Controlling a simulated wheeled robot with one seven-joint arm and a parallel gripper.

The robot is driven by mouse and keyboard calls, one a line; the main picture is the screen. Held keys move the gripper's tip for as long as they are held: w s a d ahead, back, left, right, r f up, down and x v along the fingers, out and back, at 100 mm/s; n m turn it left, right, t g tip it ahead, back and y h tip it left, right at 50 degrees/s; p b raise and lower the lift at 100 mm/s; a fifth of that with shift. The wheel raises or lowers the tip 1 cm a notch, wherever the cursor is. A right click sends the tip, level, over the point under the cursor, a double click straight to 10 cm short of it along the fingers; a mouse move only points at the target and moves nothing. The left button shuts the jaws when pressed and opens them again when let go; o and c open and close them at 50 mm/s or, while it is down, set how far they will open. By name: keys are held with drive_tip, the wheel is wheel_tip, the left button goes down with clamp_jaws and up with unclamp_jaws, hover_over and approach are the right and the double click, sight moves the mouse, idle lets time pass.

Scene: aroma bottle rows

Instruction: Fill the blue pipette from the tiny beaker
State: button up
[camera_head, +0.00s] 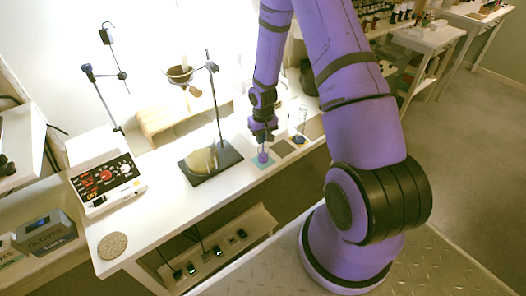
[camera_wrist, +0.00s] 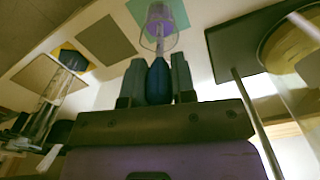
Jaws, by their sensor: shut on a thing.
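My gripper (camera_head: 263,136) points down over the right part of the white bench. In the wrist view my gripper (camera_wrist: 158,68) is shut on the dark blue bulb of the pipette (camera_wrist: 159,84). The pipette's thin stem reaches away from the fingers into the mouth of the tiny beaker (camera_wrist: 160,17). The beaker is clear with purple in its lower part and stands on a teal mat (camera_wrist: 181,14). In the head view the tiny beaker (camera_head: 262,158) is just under the fingers. I cannot tell whether the stem's tip is in the liquid or whether the pipette holds any.
A black stand base (camera_head: 226,161) with an upright rod and a yellowish disc is close left of my gripper. A grey mat (camera_head: 284,148) and a glass cylinder (camera_wrist: 48,108) are on the other side. A white device (camera_head: 105,172) and a cork disc (camera_head: 112,245) lie farther left.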

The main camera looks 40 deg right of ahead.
drive_tip(key=shift+r, duration=3.5)
